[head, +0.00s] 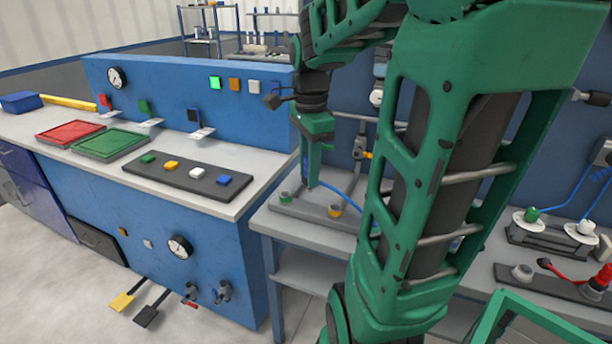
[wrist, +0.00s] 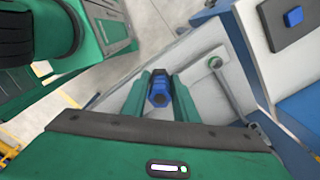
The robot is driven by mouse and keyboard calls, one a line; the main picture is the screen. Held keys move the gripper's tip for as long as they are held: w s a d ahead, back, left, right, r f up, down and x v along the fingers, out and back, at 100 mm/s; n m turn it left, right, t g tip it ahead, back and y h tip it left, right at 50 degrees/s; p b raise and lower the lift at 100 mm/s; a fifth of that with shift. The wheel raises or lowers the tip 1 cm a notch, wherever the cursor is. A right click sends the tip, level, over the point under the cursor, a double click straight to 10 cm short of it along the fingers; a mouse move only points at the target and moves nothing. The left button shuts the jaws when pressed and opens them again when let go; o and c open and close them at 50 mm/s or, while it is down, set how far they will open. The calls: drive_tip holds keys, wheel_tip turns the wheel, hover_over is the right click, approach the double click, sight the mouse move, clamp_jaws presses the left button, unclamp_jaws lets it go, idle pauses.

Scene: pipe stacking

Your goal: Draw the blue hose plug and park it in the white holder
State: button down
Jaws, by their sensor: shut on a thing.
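My gripper (head: 309,180) points down over a grey base plate (head: 312,208) on the grey bench. In the wrist view my gripper (wrist: 161,100) is shut on the blue hose plug (wrist: 160,87), which sits between the two green fingers. A blue hose (head: 340,191) runs right from near the fingertips and passes behind my arm. The plate bears a green-topped socket (head: 286,197) and an orange one (head: 335,211). I cannot tell whether the plug still touches the plate. A white round fitting (head: 586,228) stands on a rack at the far right; whether it is the white holder is unclear.
My green arm hides much of the bench's middle. A green fitting (head: 532,214) shares the right rack. A red plug (head: 604,277) with a red hose is at the lower right. A blue console (head: 190,240) with buttons and trays stands left.

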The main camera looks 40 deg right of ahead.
drive_tip(key=shift+r, duration=2.45)
